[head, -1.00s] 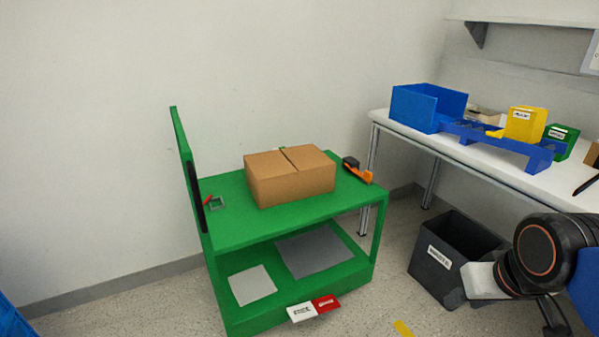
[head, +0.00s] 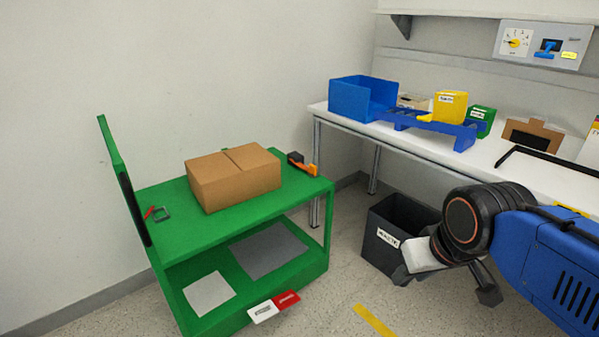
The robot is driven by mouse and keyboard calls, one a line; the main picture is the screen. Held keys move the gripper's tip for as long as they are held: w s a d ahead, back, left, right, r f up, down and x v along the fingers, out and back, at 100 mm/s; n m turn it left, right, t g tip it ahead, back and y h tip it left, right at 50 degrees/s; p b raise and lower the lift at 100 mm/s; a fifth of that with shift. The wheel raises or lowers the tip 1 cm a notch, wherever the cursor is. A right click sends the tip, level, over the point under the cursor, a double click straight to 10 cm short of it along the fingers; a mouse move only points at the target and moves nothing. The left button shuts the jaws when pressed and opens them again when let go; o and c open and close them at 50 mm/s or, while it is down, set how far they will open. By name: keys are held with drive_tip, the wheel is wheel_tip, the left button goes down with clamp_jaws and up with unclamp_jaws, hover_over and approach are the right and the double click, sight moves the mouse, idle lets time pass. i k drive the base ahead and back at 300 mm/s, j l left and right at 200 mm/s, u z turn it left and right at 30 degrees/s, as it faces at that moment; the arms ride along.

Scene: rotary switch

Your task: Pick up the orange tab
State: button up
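I cannot pick out a separate orange tab for sure. The only clearly orange thing is the orange part (head: 311,170) of a small black-and-orange object on the top right corner of the green cart (head: 165,202), just right of the cardboard box (head: 235,182). It is too small to make out in detail. My gripper (head: 446,280) is at the lower right, in front of the dark waste bin and well away from the cart. It is partly hidden by my wrist, and its opening is unclear. I see nothing held in it.
A white bench (head: 470,158) at the right carries a blue bin (head: 352,99), a yellow bin (head: 449,107) and a green bin (head: 482,119). A panel (head: 543,44) with a dial hangs above it. A dark waste bin (head: 385,250) stands below. Floor in front is clear.

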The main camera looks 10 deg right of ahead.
sight(312, 170)
drive_tip(key=i+l+u, duration=0.95)
drive_tip(key=l, duration=0.35)
